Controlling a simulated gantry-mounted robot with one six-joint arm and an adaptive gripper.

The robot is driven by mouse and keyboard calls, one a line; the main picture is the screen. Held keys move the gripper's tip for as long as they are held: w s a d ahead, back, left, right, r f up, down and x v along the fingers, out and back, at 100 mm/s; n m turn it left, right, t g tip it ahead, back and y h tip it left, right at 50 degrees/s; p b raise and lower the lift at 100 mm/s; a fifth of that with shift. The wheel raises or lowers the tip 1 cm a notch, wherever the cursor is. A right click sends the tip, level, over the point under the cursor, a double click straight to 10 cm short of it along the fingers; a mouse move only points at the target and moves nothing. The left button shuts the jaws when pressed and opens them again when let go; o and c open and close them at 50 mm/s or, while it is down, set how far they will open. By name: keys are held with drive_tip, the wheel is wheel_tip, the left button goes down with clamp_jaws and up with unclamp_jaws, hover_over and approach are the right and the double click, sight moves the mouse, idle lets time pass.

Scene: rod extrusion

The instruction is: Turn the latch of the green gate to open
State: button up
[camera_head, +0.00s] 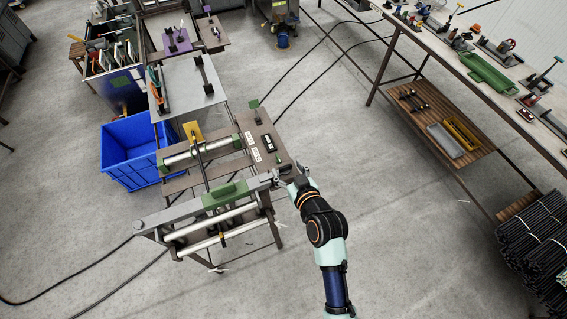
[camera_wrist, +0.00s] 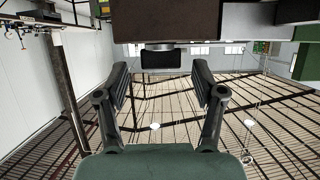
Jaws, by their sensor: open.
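The green gate (camera_head: 225,194) is a grey bar with a green middle part and rollers below, on the near side of the frame. Its right end meets my gripper (camera_head: 279,179), which covers that end, so the latch cannot be made out in the head view. In the wrist view my gripper (camera_wrist: 161,82) is open, with its two dark fingers wide apart. A small black block (camera_wrist: 161,59) shows between the fingertips, below a large dark brown part (camera_wrist: 165,20). I cannot tell whether this block is the latch. Nothing is held.
A brown plate (camera_head: 262,140) with rollers beside it lies just behind the gate. A blue crate (camera_head: 130,155) stands to the left. A long workbench with tools (camera_head: 480,70) runs along the right. Open floor (camera_head: 420,230) lies right of my arm.

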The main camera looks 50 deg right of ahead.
drive_tip(key=shift+x, duration=1.2)
clamp_jaws()
